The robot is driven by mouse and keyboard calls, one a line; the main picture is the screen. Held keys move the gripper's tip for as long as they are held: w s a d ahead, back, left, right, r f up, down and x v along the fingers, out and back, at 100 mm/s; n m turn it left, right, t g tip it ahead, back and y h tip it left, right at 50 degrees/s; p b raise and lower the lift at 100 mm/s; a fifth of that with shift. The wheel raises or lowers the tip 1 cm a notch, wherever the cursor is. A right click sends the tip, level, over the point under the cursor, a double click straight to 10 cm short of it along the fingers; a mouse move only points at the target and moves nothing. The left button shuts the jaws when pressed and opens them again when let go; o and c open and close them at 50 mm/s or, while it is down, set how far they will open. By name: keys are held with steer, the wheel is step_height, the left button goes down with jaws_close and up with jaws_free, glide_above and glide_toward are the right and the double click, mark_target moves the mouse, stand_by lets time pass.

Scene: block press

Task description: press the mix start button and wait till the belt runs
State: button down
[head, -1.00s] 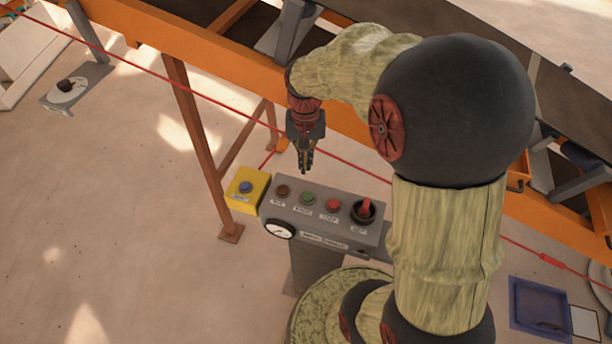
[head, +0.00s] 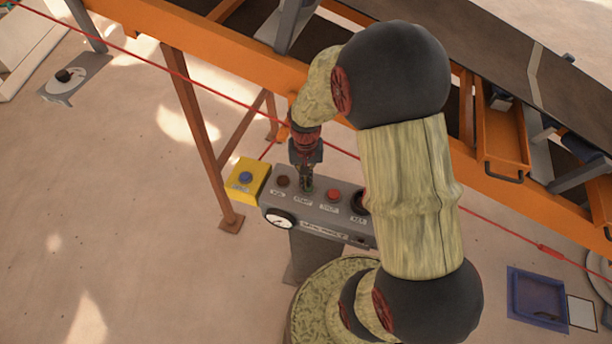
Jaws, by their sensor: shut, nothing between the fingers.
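The grey control panel (head: 320,226) stands in the middle, with a row of buttons on its sloped top. From left to right are a brown button (head: 283,181), a green button (head: 308,190), a red button (head: 333,195) and a dark round switch (head: 359,201) partly behind my arm. The labels are too small to read surely. My gripper (head: 306,187) is shut and points down at the green button, covering most of it. Its tips look at or just above the button; contact cannot be told. The dark belt (head: 490,45) runs across the top right.
A yellow box (head: 246,184) with a blue button is left of the panel. A red cord (head: 215,95) runs along the orange conveyor frame (head: 200,42). A blue tray (head: 537,298) lies at the lower right. The floor at left is mostly clear.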

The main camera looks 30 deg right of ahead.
steer(key=shift+s+f+b, duration=0.2)
steer(key=shift+f+b, duration=0.4)
steer(key=shift+f, duration=0.55)
steer(key=shift+a, duration=0.1)
step_height(320, 180, up, 14)
steer(key=w+p, duration=0.1)
steer(key=p, duration=0.1)
steer(key=shift+d+r, duration=0.2)
steer(key=shift+r, duration=0.05)
stand_by(0.4)
